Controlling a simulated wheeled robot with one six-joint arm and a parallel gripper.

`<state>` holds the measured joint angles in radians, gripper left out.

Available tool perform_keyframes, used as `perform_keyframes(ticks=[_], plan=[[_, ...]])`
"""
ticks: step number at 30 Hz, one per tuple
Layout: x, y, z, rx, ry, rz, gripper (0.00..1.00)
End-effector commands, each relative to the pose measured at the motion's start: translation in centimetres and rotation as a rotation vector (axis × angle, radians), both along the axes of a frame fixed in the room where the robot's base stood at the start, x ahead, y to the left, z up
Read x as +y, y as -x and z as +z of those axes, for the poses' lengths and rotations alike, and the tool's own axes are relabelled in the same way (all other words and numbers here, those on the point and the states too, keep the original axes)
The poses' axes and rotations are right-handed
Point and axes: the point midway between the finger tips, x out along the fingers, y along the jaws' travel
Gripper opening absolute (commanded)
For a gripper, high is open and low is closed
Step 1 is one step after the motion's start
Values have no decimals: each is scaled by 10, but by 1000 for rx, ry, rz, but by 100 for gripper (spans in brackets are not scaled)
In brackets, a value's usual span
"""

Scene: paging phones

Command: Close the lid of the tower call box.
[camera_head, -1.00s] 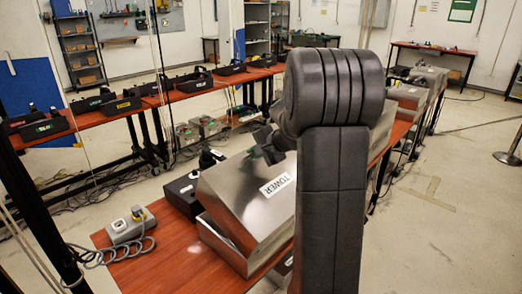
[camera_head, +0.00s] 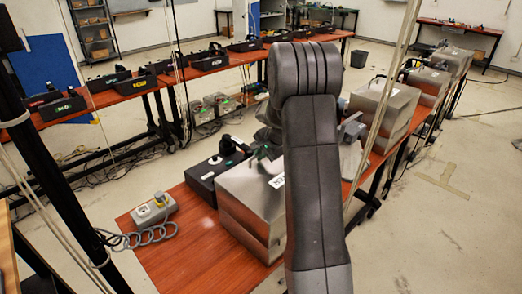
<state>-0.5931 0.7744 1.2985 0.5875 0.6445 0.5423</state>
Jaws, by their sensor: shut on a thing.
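The tower call box (camera_head: 245,228) is a metal box on the red-brown table at the centre. Its lid (camera_head: 240,183) looks level and lies down on the body or very nearly; a seam runs along the front side. Only the edge of the white label shows beside my arm, and the right part of the box is hidden behind it. My gripper (camera_head: 266,150) is at the far edge of the lid, dark and partly hidden by my arm. It looks shut at the lid's edge; its fingertips are not clear.
A black box (camera_head: 205,180) stands close left of the call box. A grey switch unit (camera_head: 153,209) with a coiled cable lies on the table's left. More metal boxes (camera_head: 388,105) stand farther right. Thin upright cords and a black post cross the left side.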

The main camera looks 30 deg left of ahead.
Motion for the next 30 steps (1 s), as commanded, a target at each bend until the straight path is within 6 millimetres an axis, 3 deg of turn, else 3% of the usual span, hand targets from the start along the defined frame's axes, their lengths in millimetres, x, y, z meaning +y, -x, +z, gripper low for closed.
perform_keyframes(ticks=[9, 10, 11, 24, 30], plan=[[3, 0, -4, 1, 1, 1, 0], [3, 1, -4, 1, 1, 1, 14], [3, 1, -4, 1, 1, 1, 16], [1, 2, -5, 4, 3, 1, 16], [-8, 4, 9, 1, 1, 1, 16]])
